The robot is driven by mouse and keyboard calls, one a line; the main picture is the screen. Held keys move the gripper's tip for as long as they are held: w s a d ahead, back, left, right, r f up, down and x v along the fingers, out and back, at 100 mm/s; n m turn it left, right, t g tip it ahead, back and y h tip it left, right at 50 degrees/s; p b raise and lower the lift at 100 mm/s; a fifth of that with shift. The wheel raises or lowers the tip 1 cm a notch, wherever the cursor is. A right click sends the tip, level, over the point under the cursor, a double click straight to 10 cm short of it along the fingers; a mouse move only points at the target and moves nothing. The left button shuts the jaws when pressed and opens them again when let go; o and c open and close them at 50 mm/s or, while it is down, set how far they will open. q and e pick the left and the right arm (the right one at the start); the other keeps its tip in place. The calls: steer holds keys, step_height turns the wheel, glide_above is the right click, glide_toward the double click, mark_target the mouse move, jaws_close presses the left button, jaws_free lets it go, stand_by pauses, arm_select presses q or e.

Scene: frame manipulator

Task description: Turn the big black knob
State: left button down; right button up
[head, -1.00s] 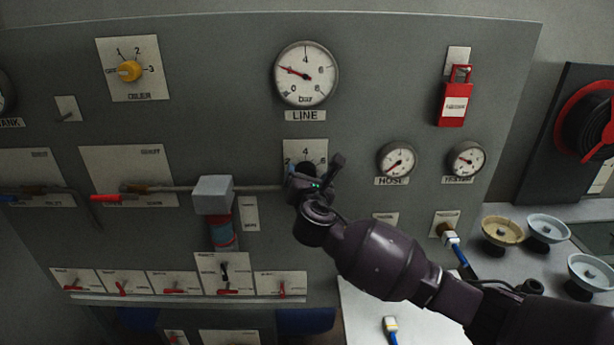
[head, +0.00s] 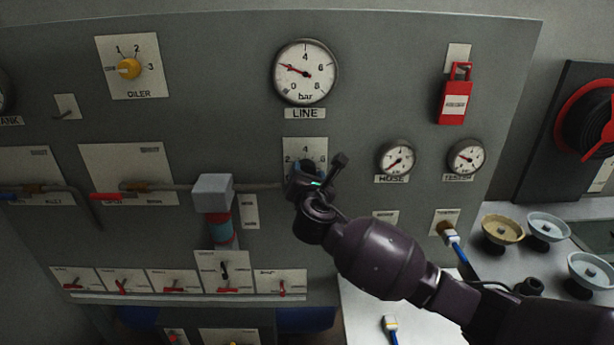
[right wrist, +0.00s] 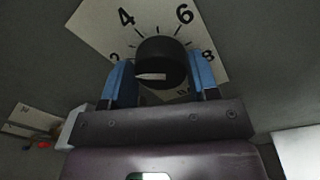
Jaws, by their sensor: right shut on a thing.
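The big black knob (right wrist: 162,62) sits on a pale dial plate (head: 305,148) numbered around its edge, below the LINE gauge (head: 305,73) in the head view. My right gripper (right wrist: 160,80) is shut on the knob, with one blue finger pad on each side of it in the right wrist view. A pale mark shows on the knob's face. In the head view my right gripper (head: 314,178) covers most of the knob and the lower part of its plate. The LINE gauge's red needle points to the left, near the 2. My left gripper is not in view.
Small HOSE (head: 396,157) and tester (head: 466,157) gauges sit right of my gripper. A grey block on a valve pipe (head: 212,195) stands out close to its left. A red padlock (head: 453,103) hangs at upper right. Bowls (head: 502,229) stand on the counter at right.

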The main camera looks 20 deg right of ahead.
arm_select(q)
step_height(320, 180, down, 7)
steer(key=b, duration=0.7)
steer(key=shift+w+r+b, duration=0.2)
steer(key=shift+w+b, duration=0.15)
arm_select(e)
steer(key=m, duration=0.8)
steer(key=m+h, duration=0.1)
steer(key=m, duration=0.7)
steer(key=f+m, duration=0.1)
steer(key=m, duration=0.7)
steer(key=shift+h, duration=0.4)
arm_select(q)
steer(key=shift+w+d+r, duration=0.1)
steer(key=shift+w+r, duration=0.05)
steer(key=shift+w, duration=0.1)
arm_select(e)
steer(key=o, duration=0.9)
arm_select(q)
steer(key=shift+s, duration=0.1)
